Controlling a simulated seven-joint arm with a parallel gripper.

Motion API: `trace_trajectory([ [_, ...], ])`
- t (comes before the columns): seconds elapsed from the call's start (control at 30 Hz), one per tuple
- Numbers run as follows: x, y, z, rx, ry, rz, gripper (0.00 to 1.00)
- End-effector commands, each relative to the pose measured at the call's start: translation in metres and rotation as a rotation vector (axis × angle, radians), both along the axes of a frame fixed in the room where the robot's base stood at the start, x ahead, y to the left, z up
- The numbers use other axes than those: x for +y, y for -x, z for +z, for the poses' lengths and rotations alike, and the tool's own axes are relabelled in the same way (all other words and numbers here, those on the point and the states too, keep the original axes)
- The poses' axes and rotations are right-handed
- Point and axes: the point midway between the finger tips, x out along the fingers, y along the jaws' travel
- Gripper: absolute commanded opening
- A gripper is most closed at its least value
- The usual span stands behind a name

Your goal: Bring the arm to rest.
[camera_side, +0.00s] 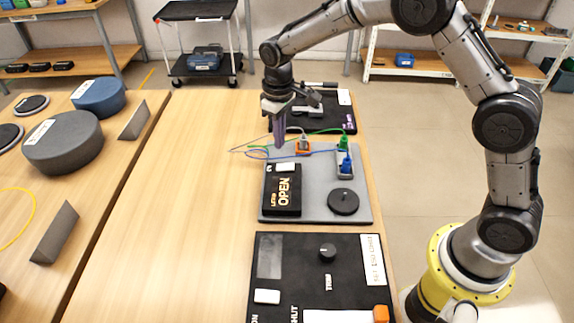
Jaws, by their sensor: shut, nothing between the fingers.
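My gripper (280,133) points down at the far side of the grey board (318,210), near the coloured cables. Its purple fingers are shut with nothing between them. The fingertips look close to the board's far left edge; I cannot tell whether they touch it. My arm arches from its yellow-ringed base at the lower right over to the left.
The grey board carries a black "OPEN" box (283,200), a black disc (343,202), a blue connector (346,164), a green connector (343,142) and an orange one (303,146). A black panel (345,290) lies nearer. The table's left (180,210) is clear.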

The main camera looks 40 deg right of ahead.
Motion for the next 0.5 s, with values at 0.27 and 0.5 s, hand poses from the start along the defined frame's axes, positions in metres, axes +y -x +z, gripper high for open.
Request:
trace_trajectory([
  [0.27, -0.001, -0.001, 0.002, -0.004, -0.001, -0.003, 0.00],
  [0.5, -0.015, 0.001, 0.081, -0.147, -0.020, -0.030, 0.00],
])
